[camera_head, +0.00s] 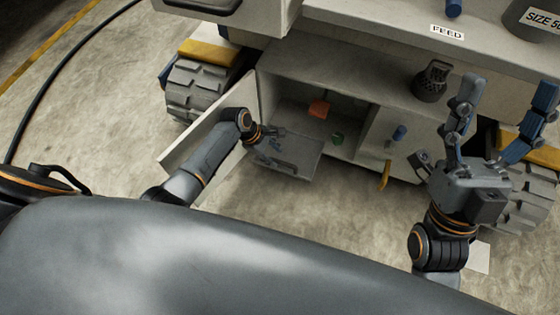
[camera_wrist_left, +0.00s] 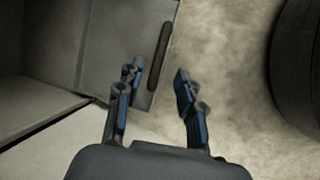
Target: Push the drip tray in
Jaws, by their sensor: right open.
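The drip tray (camera_head: 295,152) is a flat grey tray sticking out of the open lower cabinet. In the left wrist view the tray (camera_wrist_left: 120,45) fills the upper left, with a dark bar handle (camera_wrist_left: 160,55) along its front edge. My left gripper (camera_head: 272,142) is at the tray's front; in the left wrist view its fingers (camera_wrist_left: 156,80) are apart, one on each side of the handle's near end. Whether they touch it I cannot tell. My right gripper (camera_head: 507,95) is open and empty, raised at the right.
An open cabinet door (camera_head: 212,130) stands left of my left arm. An orange block (camera_head: 319,108) and a green item (camera_head: 338,138) are inside the cabinet. A dark object (camera_head: 431,82) stands on the ledge above. Wheels (camera_head: 203,87) flank the cabinet. The floor in front is clear.

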